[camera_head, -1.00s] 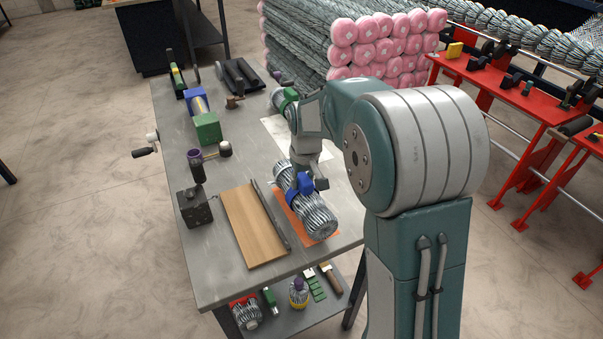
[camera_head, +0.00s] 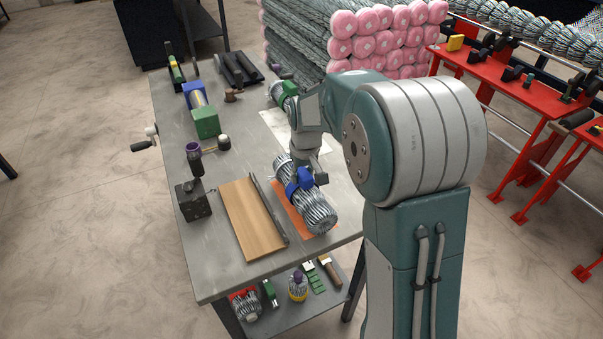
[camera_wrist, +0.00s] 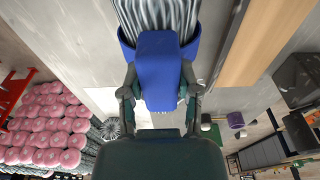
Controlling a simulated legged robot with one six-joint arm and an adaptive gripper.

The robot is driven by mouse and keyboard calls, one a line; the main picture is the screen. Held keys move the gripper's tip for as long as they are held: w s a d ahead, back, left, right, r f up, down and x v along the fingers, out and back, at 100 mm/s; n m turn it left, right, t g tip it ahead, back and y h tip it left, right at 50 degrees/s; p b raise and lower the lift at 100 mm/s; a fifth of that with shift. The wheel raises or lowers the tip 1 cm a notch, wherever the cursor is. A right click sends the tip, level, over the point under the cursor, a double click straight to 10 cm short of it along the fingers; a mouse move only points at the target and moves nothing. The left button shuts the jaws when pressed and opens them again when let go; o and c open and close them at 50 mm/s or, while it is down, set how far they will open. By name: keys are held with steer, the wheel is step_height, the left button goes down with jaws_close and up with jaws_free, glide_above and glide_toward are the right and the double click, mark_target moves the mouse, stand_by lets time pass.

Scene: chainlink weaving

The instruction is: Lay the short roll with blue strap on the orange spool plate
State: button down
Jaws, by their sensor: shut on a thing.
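The short roll of bundled silver wire (camera_head: 318,211) has a blue strap (camera_head: 296,184) around it. My gripper (camera_head: 309,180) is shut on the blue strap from above. The orange spool plate (camera_head: 289,216) lies on the table beneath the roll, mostly covered by it; its orange edges show at the left and near end. I cannot tell whether the roll touches the plate. In the wrist view, my gripper (camera_wrist: 160,82) has a finger on each side of the blue strap (camera_wrist: 158,60), and the roll (camera_wrist: 157,14) runs to the top edge.
A wooden board (camera_head: 248,222) with a dark rail lies just left of the plate. A black block (camera_head: 193,200), a green-strapped roll (camera_head: 287,92) and a green box (camera_head: 206,122) share the table (camera_head: 222,262). Pink-ended rolls (camera_head: 390,40) are stacked behind.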

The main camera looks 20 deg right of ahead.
steer(key=shift+f, duration=0.35)
steer(key=shift+c, duration=1.2)
jaws_free()
steer(key=r, duration=0.7)
steer(key=s+r, duration=0.1)
steer(key=r, duration=0.3)
steer(key=shift+s+r, duration=0.1)
steer(key=shift+r, duration=0.25)
steer(key=s+r+m+t, duration=0.1)
steer(key=s+t, duration=0.1)
steer(key=s, duration=1.1)
steer(key=s+r+m+t, duration=0.1)
steer(key=s+t, duration=0.1)
steer(key=s, duration=1.1)
steer(key=shift+r, duration=0.35)
